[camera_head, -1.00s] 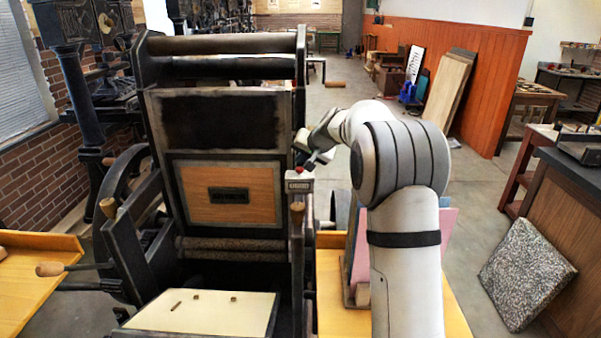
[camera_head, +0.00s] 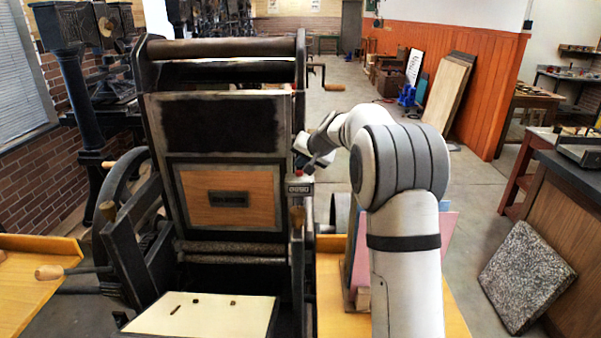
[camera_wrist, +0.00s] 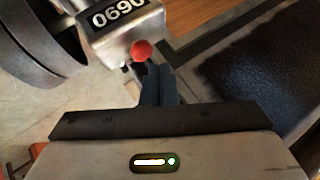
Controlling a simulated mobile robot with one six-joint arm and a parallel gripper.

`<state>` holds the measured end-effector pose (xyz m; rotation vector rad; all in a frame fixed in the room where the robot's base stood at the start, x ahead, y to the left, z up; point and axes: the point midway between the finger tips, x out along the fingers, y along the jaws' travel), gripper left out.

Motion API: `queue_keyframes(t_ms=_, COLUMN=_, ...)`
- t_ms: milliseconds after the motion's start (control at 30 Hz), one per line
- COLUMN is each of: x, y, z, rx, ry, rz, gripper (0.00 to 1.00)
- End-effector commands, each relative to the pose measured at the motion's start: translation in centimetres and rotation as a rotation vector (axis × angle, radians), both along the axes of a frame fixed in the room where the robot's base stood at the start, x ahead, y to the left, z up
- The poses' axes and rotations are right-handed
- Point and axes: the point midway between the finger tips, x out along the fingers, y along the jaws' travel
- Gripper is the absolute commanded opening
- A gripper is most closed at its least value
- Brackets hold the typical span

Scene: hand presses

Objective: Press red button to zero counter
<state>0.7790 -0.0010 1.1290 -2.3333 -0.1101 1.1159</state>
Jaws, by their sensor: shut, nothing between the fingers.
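The counter (camera_head: 299,189) is a small pale metal box on the right side of the dark hand press. Its digits look like 0690 in the wrist view (camera_wrist: 118,14). The red button (camera_wrist: 141,50) is a round ball on the counter's edge. My gripper (camera_wrist: 155,72) is shut and empty, with its fingertips right beside the button. I cannot tell whether they touch it. In the head view my gripper (camera_head: 308,168) is just above the counter, and the button is hard to make out there.
The press frame (camera_head: 225,125) stands close to the left of my gripper. A dark round roller or wheel (camera_wrist: 40,35) lies near the counter in the wrist view. A wooden table (camera_head: 335,318) with leaning boards is below my arm.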

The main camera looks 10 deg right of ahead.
Motion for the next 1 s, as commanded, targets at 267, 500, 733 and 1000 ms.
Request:
queue_keyframes(t_ms=267, x=0.00, y=0.02, z=0.00, rx=0.000, ry=0.000, rz=0.000, gripper=0.00)
queue_keyframes(t_ms=500, x=0.00, y=0.02, z=0.00, rx=0.000, ry=0.000, rz=0.000, gripper=0.00)
queue_keyframes(t_ms=733, x=-0.01, y=0.03, z=-0.01, rx=0.000, ry=0.000, rz=0.000, gripper=0.00)
queue_keyframes(t_ms=1000, x=0.01, y=0.02, z=-0.77, rx=0.000, ry=0.000, rz=0.000, gripper=0.00)
